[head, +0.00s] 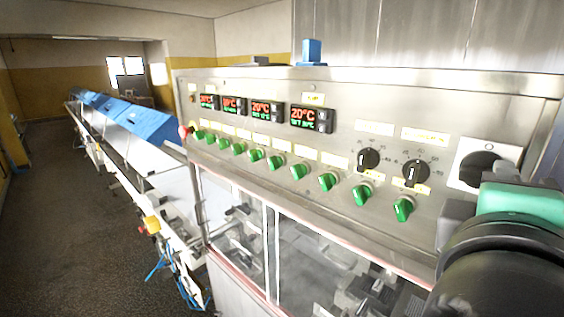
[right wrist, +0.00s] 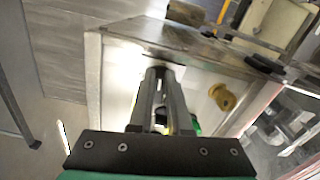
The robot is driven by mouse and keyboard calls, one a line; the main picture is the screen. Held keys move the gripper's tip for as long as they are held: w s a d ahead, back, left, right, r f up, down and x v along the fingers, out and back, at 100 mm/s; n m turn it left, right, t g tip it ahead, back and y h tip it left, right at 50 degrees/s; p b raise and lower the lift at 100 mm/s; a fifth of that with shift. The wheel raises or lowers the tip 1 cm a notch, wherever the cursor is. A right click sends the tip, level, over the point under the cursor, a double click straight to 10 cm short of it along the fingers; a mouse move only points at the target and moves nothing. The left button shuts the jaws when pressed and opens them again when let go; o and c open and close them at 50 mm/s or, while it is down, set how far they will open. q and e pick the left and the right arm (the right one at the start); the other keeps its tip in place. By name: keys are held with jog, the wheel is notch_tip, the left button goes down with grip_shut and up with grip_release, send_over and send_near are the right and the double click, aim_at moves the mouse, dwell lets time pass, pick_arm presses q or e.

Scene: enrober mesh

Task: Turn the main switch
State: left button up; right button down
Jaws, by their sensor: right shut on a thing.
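The main switch (head: 480,168) is a large black rotary knob on a white square plate at the right end of the steel control panel (head: 350,105). My right gripper (head: 458,222) comes in from the lower right of the head view, just below and in front of the switch. Its fingertips are hard to make out there. In the right wrist view my right gripper (right wrist: 160,75) has its two grey fingers close together, with the tips at the pale plate. It is shut on the switch knob, which the fingers mostly hide. My left gripper is not in view.
Two black dials (head: 415,172) sit left of the main switch. A row of green switches (head: 327,181) runs below several red and green displays (head: 310,117). Glass doors (head: 300,260) lie under the panel. A long conveyor with blue covers (head: 150,122) stretches back left, beside open floor.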

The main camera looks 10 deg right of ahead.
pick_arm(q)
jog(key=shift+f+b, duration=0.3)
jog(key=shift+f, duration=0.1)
pick_arm(e)
jog(key=shift+f+m, duration=0.15)
jog(key=shift+m, duration=0.75)
jog(key=c, duration=0.9)
grip_release()
jog(key=shift+o, duration=0.2)
jog(key=shift+s+a, duration=0.1)
